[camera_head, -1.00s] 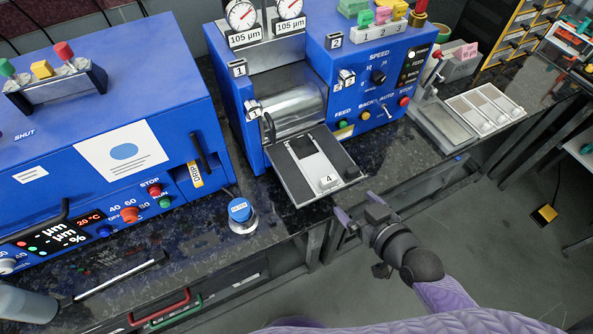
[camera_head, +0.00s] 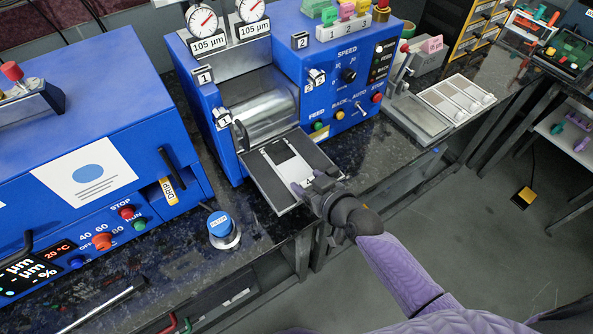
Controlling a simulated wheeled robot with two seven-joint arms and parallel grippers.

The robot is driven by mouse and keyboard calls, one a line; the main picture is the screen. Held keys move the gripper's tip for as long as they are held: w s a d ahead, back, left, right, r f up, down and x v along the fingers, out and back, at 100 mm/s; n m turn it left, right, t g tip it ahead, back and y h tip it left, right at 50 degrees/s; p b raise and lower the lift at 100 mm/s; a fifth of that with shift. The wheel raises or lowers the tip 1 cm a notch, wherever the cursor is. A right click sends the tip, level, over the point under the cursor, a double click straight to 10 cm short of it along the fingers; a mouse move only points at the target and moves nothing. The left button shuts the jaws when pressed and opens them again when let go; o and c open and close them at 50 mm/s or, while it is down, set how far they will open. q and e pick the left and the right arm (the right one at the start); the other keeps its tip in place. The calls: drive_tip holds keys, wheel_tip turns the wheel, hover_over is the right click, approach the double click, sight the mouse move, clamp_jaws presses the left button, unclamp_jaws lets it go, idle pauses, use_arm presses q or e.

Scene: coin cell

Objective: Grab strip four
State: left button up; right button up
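Strip four (camera_head: 294,168) is a pale strip with a dark patch toward the rollers. It lies on the flat metal tray (camera_head: 262,180) in front of the blue roller machine. Its white tab marked 4 showed in the earlier view; my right gripper now hides it. My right gripper (camera_head: 309,186) is over the tray's near end, at the tab end of the strip. My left gripper is not in view.
The blue roller machine (camera_head: 335,95) stands behind the tray. A second blue machine (camera_head: 90,130) is at left. A blue-topped knob (camera_head: 221,226) sits on the dark bench near its front edge. A pale tray with several slots (camera_head: 458,98) lies at right.

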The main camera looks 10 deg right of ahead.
clamp_jaws()
